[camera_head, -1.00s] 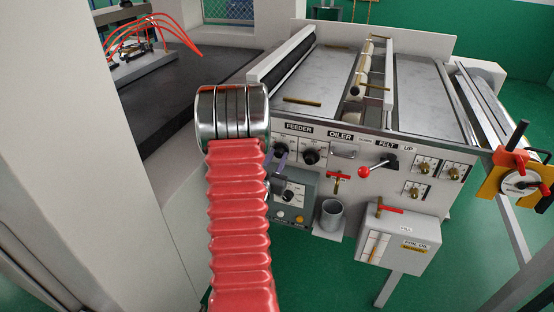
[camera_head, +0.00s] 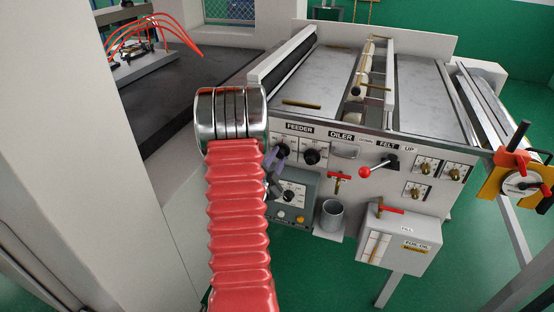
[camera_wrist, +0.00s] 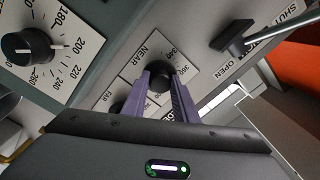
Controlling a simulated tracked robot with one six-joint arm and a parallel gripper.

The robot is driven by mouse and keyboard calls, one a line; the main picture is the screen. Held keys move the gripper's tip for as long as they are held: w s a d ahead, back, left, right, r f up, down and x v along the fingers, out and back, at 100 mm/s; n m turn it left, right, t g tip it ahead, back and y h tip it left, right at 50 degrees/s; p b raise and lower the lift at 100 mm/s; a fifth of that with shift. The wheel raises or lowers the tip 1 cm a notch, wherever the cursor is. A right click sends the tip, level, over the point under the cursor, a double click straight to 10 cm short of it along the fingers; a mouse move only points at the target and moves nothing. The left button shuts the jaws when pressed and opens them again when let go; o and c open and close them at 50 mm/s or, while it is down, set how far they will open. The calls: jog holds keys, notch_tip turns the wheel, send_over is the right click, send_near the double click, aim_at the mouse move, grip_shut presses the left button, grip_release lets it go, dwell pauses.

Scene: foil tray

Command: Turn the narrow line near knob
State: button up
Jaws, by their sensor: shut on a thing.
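The near knob (camera_wrist: 158,80) is a dark round knob on a white plate marked NEAR, with numbers such as 340 and 360 around it. In the wrist view the two purple fingers of my gripper (camera_wrist: 161,88) stand on either side of it and are shut on it. Its pointer line is hidden or too dark to read. In the head view my gripper (camera_head: 273,161) reaches the left knob (camera_head: 282,151) under the FEEDER label. My red bellows arm covers part of the panel there.
A second dark knob (camera_wrist: 117,108) on a FAR plate sits close beside the fingers. A larger dial (camera_wrist: 27,46) is on the teal box at left. A black lever (camera_wrist: 235,37) marked OPEN and SHUT projects at upper right. A grey cup (camera_head: 332,215) stands below the panel.

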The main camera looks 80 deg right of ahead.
jog(key=shift+m, duration=0.5)
jog(key=o, duration=1.1)
jog(key=shift+c, duration=0.2)
jog(key=w+a, duration=0.1)
jog(key=a, duration=1.2)
jog(key=shift+a+f, duration=0.25)
jog(key=shift+a, duration=0.1)
jog(key=shift+w+f, duration=0.1)
